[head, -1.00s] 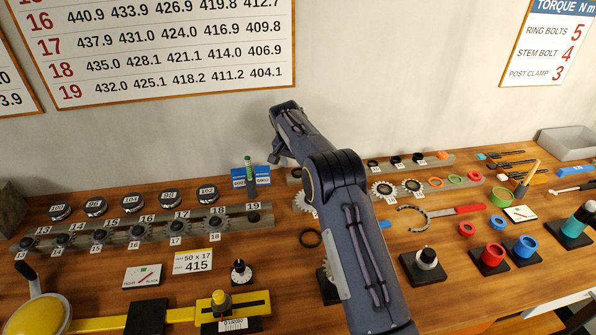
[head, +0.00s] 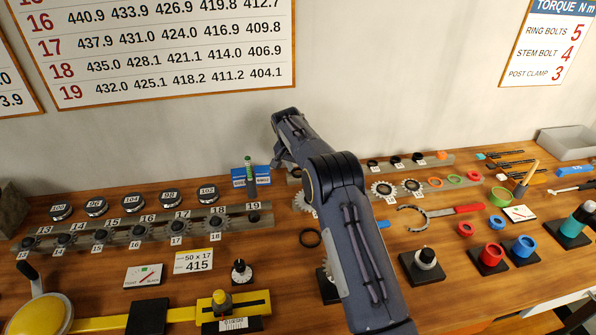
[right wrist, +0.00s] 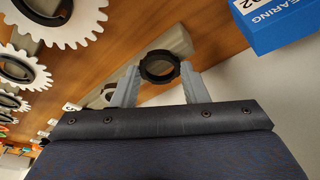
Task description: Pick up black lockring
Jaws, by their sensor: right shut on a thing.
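The black lockring (right wrist: 160,54) is a thin toothed ring. In the right wrist view it sits between the two grey fingertips of my right gripper (right wrist: 160,76), which is shut on it. In the head view my right gripper (head: 278,162) shows only in part behind my arm, near the back of the bench beside the blue bearing box. The lockring cannot be made out there. My left gripper is not in view.
The blue bearing box (head: 250,179) with a green-topped item stands close by; it also shows in the right wrist view (right wrist: 280,22). Toothed sprockets (right wrist: 68,20) lie near the gripper. Another black ring (head: 310,238) lies on the bench (head: 285,265).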

